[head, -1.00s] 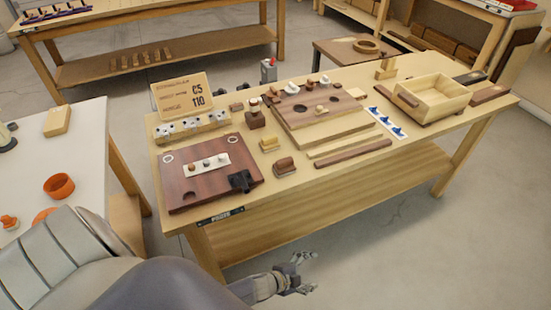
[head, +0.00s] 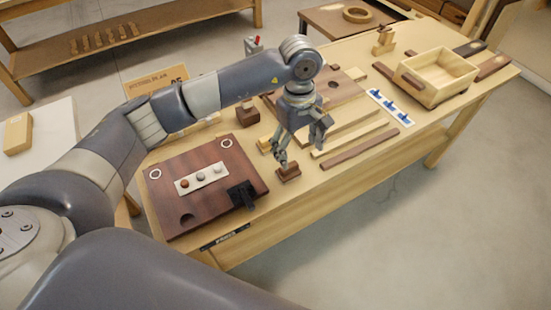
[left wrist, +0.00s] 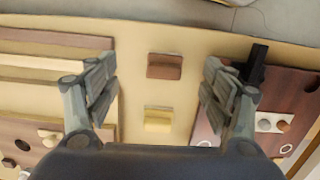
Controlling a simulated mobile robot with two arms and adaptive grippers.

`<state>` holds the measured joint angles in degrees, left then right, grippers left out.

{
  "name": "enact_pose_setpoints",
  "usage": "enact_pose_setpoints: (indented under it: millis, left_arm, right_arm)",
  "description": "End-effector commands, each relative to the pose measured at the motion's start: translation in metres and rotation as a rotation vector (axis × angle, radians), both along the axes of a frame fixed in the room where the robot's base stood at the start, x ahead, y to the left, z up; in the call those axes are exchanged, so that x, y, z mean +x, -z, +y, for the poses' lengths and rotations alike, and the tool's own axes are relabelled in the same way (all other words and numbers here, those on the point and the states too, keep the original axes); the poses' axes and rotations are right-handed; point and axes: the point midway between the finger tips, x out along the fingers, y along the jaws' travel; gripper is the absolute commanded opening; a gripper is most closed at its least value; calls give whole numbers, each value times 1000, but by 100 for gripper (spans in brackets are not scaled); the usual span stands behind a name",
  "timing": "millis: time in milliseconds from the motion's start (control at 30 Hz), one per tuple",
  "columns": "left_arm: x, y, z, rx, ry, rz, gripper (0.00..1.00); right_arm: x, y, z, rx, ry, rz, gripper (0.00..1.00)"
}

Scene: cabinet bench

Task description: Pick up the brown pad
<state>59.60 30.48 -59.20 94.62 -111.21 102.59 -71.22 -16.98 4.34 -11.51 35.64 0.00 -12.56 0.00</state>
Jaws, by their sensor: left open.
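The brown pad (head: 288,172) is a small brown block on the bench, near its front edge. In the left wrist view the brown pad (left wrist: 164,66) lies between and beyond the two fingers, apart from both. My left gripper (head: 303,150) is open and empty above the bench, just behind and above the pad in the head view. It also shows in the left wrist view (left wrist: 159,92) with its fingers wide apart. A yellow pad (left wrist: 158,119) lies close to the brown one. My right gripper is not in view.
A dark red-brown board (head: 208,190) with a black fitting (head: 242,195) lies left of the pad. Wooden strips (head: 360,148) lie to the right. A blue-pegged white strip (head: 390,106) and an open wooden box (head: 437,76) stand farther right. The floor at lower right is clear.

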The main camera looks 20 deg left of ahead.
Motion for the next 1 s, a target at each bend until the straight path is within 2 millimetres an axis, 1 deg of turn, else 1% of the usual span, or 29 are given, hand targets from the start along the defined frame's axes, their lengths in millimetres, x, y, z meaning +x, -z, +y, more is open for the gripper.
enact_pose_setpoints:
  millis: [33,133,400,567,667,800,900,1000]
  left_arm:
    - [2,-6,8,40,22,-22,75]
    - [4,-4,16,77,38,-36,75]
    - [4,36,16,76,37,-36,75]
    - [5,47,16,75,37,-39,75]
    - [4,56,18,75,35,-34,75]
    - [5,76,22,74,35,-33,75]
    - [6,90,21,73,34,-34,75]
    - [7,97,21,74,37,-37,75]
  right_arm:
    - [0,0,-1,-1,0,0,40]
    - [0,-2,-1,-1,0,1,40]
    - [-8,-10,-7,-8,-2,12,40]
    - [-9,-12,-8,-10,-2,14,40]
    - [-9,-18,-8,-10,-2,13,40]
    - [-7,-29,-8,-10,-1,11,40]
    - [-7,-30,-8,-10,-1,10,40]
    - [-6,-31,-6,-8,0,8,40]
